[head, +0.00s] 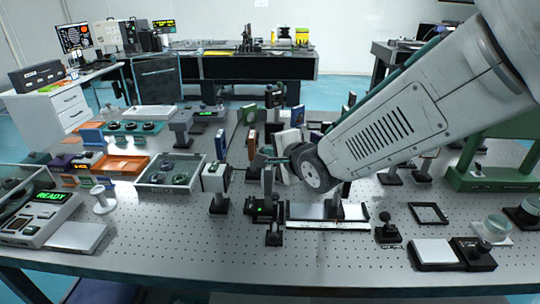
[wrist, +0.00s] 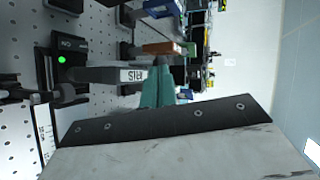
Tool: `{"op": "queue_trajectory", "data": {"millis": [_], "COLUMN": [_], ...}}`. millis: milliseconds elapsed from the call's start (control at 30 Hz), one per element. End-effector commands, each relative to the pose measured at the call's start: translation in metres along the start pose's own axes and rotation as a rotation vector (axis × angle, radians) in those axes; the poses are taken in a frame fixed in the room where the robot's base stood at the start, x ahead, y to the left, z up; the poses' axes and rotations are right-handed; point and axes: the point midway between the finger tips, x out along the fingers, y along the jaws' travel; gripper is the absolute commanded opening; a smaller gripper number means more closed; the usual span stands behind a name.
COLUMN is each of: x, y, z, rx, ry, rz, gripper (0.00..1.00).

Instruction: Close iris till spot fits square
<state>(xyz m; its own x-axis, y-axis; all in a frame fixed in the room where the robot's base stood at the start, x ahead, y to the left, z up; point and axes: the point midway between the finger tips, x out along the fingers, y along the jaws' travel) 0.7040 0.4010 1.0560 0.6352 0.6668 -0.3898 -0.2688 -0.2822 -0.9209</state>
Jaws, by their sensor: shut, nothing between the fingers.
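My gripper (wrist: 158,86) is shut, with its teal fingertips together and nothing seen between them. In the wrist view, which is turned on its side, the tips are beside the end of a grey post or mount (wrist: 105,75) labelled IRIS. I cannot tell whether they touch it. The iris opening and its lever are not clear. In the head view my gripper (head: 270,158) is above a dark mount (head: 268,185) in the middle of the table, partly hidden by my arm. No light spot or target square can be made out.
A black box with a green light (wrist: 66,60) is beside the post. A rail (head: 328,224) with a white scale lies at the front. A black square frame (head: 428,213) lies to the right. Several mounts crowd behind my gripper; the front table strip (head: 200,255) is clear.

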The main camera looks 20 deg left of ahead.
Motion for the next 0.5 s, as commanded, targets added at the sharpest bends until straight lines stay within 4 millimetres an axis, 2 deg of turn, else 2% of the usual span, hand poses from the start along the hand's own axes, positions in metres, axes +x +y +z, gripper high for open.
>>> {"op": "queue_trajectory", "data": {"millis": [500], "x": [-0.0097], "y": [0.0084], "z": [0.0088], "rx": [-0.001], "ry": [-0.001], "rz": [-0.001], "gripper": [0.0]}}
